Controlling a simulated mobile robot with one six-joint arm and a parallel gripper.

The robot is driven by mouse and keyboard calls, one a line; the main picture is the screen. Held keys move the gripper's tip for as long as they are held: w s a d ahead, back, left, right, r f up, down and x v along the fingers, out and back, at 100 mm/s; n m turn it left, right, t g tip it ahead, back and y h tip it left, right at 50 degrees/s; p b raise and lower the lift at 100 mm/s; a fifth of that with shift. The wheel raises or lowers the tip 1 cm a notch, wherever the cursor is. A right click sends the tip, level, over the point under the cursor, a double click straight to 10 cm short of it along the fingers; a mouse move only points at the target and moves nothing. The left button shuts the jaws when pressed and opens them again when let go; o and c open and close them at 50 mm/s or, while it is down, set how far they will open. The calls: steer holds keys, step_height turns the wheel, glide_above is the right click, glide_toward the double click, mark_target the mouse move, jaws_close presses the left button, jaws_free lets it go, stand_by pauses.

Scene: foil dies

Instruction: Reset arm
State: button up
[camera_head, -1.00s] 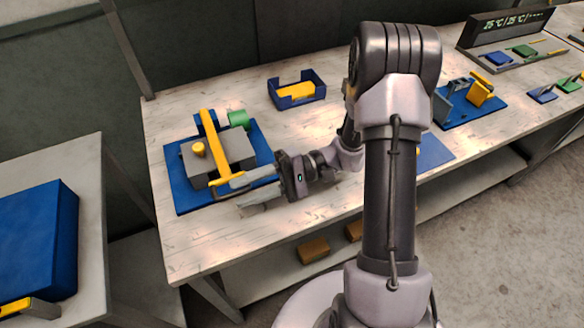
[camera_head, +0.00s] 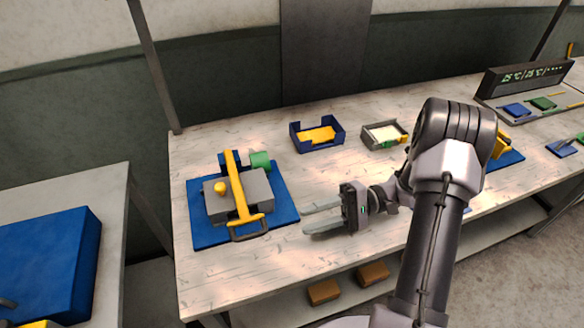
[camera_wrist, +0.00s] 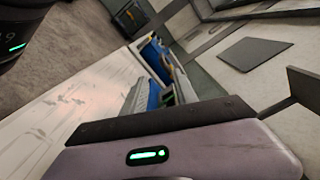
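My gripper (camera_head: 305,221) is over the worktable (camera_head: 210,280), to the right of the foil die press and apart from it. Its two grey fingers point left with a gap between them, and nothing is held. The press is a grey block (camera_head: 258,190) on a blue base plate (camera_head: 207,236), with a yellow lever bar (camera_head: 236,187) lying across its top.
A blue tray (camera_head: 295,138) with yellow pieces and a grey tray (camera_head: 371,141) stand behind my gripper. A dark display (camera_head: 525,76) is at the far right. A blue box (camera_head: 40,255) sits on the left table. Brown blocks (camera_head: 324,291) lie on the lower shelf.

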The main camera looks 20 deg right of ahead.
steer(key=s+a+r+t+h, duration=0.3)
steer(key=s+a+r+h, duration=0.1)
steer(key=r+h, duration=0.3)
steer(key=s+a+r+t+h, duration=0.2)
steer(key=s+a+r+h, duration=0.2)
steer(key=s+r+h, duration=0.3)
steer(key=shift+s+a+r+t+h, duration=0.35)
steer(key=shift+r+h, duration=0.3)
steer(key=shift+h, duration=0.35)
